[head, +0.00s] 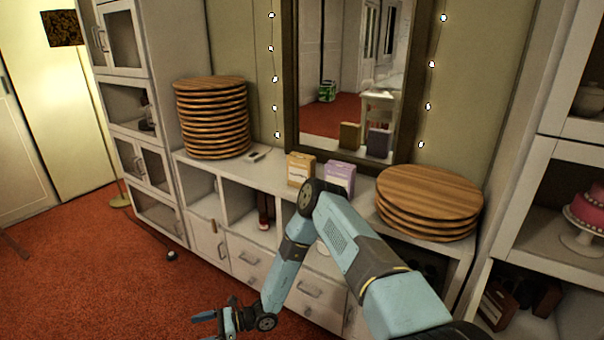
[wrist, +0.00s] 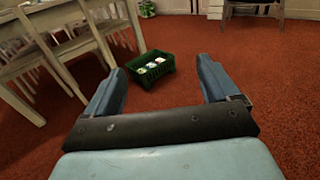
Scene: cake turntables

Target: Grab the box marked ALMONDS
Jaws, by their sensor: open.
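Two small boxes stand side by side on the white sideboard (head: 262,179) in front of the mirror. One is a tan-orange box (head: 300,170), the other a lilac box (head: 339,177). Their lettering is too small to read, so I cannot tell which is marked ALMONDS. My gripper (head: 208,328) is low at the bottom left of the head view, above the red floor and well apart from the boxes. In the wrist view my gripper (wrist: 164,95) is open and empty, with no box between its fingers.
Stacks of round wooden boards stand left (head: 211,120) and right (head: 428,205) of the boxes. A mirror (head: 349,150) rises behind them. A cake (head: 588,208) sits on the right shelf. The wrist view shows a green crate (wrist: 152,69) on the floor and white chairs (wrist: 70,45).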

